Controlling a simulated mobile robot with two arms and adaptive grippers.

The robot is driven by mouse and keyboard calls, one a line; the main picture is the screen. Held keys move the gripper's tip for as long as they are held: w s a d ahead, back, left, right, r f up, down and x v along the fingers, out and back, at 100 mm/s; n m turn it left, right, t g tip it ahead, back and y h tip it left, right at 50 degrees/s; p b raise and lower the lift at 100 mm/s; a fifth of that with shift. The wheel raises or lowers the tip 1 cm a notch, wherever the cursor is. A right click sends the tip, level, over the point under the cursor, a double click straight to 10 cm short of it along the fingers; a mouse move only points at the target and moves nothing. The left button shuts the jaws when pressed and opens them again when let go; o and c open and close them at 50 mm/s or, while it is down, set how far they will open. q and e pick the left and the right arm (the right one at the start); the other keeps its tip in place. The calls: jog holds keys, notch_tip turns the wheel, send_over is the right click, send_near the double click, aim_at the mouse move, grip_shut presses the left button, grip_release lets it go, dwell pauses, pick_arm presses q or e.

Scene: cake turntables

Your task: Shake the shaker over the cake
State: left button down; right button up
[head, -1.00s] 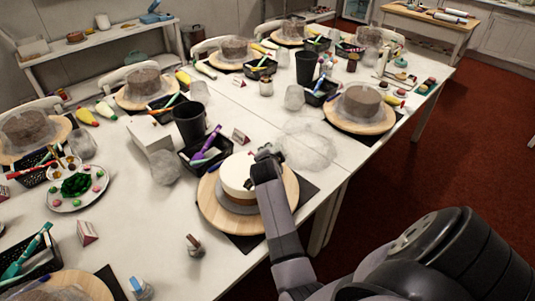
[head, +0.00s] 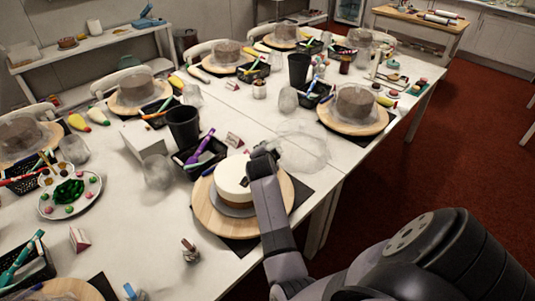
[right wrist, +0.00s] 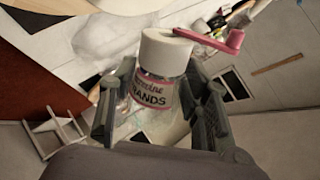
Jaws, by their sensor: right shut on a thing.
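The white-topped cake (head: 231,173) stands on a round wooden turntable (head: 209,219) near the table's front edge. My right gripper (head: 263,153) is by the cake's right edge in the head view, and my arm covers part of the cake and board. In the right wrist view, my right gripper (right wrist: 160,104) is shut around a clear shaker (right wrist: 163,57) with a white lid, a pink crank handle and a label with partly readable letters. I cannot make out the shaker in the head view. My left gripper is not in view.
A black tool basket (head: 199,158) and a black cup (head: 184,126) stand behind the cake. A small bottle (head: 190,251) stands to its front left. A clear crumpled cover (head: 303,151) lies to the right. Other turntables with brown cakes (head: 356,103) fill the table.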

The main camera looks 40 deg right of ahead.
jog(key=shift+s+d+r+p, duration=0.1)
jog(key=shift+d+r+p, duration=0.25)
jog(key=shift+d+p, duration=0.05)
jog(key=shift+a+f+b, duration=0.3)
jog(key=shift+f+b, duration=0.1)
jog(key=shift+b, duration=0.05)
jog(key=shift+w+a+b, duration=0.15)
jog(key=shift+w+b, duration=0.05)
jog(key=shift+b, duration=0.1)
jog(key=shift+r+h, duration=0.2)
jog(key=shift+h, duration=0.1)
